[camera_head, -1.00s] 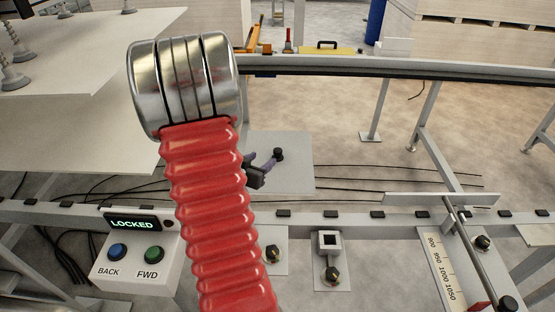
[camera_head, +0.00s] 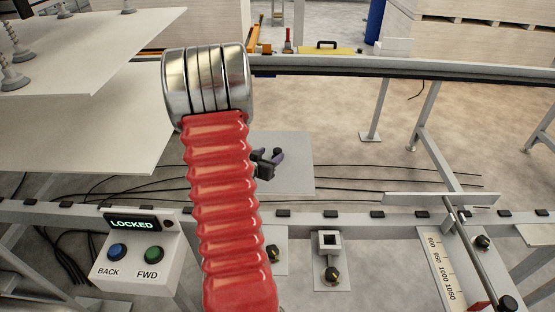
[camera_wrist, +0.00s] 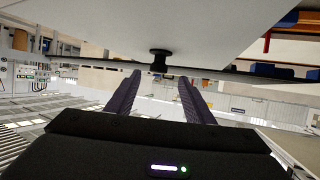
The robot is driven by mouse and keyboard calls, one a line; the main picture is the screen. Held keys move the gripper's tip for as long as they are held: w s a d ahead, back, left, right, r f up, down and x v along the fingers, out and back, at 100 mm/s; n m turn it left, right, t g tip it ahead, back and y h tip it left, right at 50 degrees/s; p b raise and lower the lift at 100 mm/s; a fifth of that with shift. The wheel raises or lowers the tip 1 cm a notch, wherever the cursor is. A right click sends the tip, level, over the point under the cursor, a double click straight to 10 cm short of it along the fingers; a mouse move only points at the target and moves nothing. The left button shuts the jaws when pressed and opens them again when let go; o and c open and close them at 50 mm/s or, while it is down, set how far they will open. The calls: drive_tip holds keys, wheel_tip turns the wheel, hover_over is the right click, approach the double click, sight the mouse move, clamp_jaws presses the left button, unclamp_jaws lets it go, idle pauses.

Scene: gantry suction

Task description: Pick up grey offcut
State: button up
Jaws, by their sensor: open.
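The grey offcut (camera_head: 298,180) is a flat pale-grey sheet in the middle of the head view, partly hidden behind my red arm sleeve. In the wrist view the grey offcut (camera_wrist: 130,22) fills the upper part, with a black knob (camera_wrist: 160,60) on it. My gripper (camera_wrist: 160,75) is open, one purple-grey finger on each side of the knob in the picture. The knob appears just beyond the fingertips; I cannot tell whether it is between them in depth. In the head view my gripper (camera_head: 268,163) is small and dark, over the offcut, overlapping the knob.
A control box (camera_head: 138,252) reading LOCKED, with blue and green buttons, stands at lower left. A metal rail (camera_head: 370,215) with dark pads crosses the front. Large pale sheets (camera_head: 80,130) lie at left. A beam (camera_head: 420,70) runs behind. Cables cross the floor.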

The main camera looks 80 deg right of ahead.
sight(277, 150)
drive_tip(key=x, duration=0.4)
drive_tip(key=shift+s, duration=0.1)
idle(0.4)
clamp_jaws()
idle(0.4)
drive_tip(key=shift+r, duration=0.1)
idle(0.7)
